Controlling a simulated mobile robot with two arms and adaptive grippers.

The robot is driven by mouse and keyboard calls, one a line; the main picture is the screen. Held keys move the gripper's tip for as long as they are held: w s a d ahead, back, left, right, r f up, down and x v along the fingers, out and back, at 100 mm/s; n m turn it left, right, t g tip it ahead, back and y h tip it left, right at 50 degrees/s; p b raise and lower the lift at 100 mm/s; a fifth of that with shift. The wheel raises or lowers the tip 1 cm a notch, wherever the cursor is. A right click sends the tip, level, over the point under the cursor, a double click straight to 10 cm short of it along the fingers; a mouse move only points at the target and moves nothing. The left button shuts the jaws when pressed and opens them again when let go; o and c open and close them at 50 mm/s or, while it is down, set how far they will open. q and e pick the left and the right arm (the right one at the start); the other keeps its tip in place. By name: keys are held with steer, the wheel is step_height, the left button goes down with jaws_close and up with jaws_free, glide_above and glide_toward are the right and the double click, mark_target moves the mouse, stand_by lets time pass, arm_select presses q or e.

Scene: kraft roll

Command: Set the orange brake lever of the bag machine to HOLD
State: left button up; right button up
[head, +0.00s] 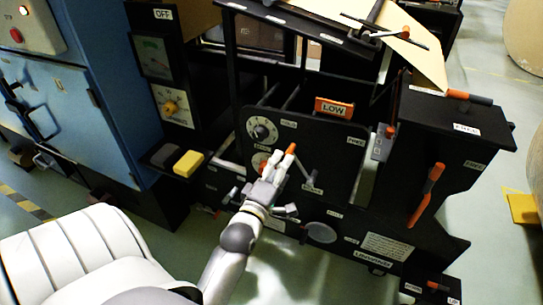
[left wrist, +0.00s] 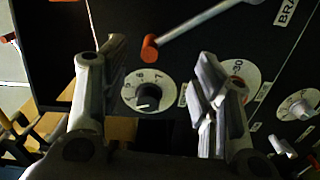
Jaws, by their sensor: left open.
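The orange-tipped lever (head: 291,148) stands on the black front panel of the bag machine (head: 335,150), just beyond my left gripper (head: 274,172) in the head view. In the left wrist view the orange knob (left wrist: 150,48) is at the top, its grey shaft running up to the right, near a label that starts "BRA" (left wrist: 286,12). The knob lies ahead of my left gripper (left wrist: 152,72), between the lines of its fingers. The fingers are apart and empty, with no clear contact. My right gripper is not in view.
A numbered dial (left wrist: 147,92) lies below the knob, and other dials stand close by. An orange LOW sign (head: 334,108) is higher on the panel. Another orange handle (head: 427,192) hangs on the machine's right side. A blue cabinet (head: 75,105) stands at left.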

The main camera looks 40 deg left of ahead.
arm_select(q)
steer(key=v, duration=0.6)
stand_by(0.5)
